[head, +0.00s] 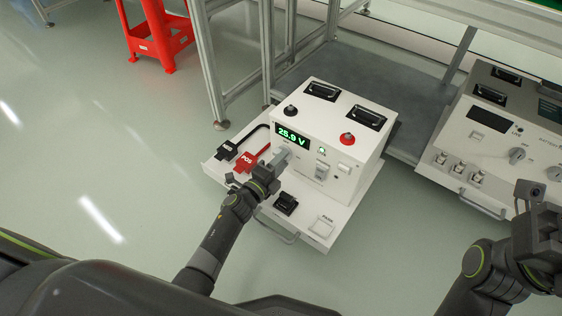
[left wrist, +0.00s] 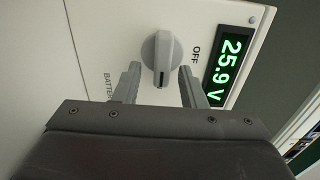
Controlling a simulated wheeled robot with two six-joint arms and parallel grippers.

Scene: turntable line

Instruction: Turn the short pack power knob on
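The white power pack (head: 325,135) has a lit green 25.9 V display (head: 293,136), which also shows in the left wrist view (left wrist: 228,68). A round grey knob (left wrist: 161,52) with a raised grip and dark mark is on its front panel beside the display. The word OFF is printed on its display side. My left gripper (left wrist: 160,72) is open, with its fingers on either side of the knob; I cannot tell whether they touch it. In the head view the left gripper (head: 276,162) largely hides the knob. My right gripper (head: 530,188) is at the right edge, its opening unclear.
Black NEG and red POS connectors (head: 250,159) lie on the white shelf left of my left gripper. A black switch (head: 285,202) and PARK pad (head: 322,227) are on its right. A second, grey pack (head: 500,130) stands at the right. A red stand (head: 155,35) is behind.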

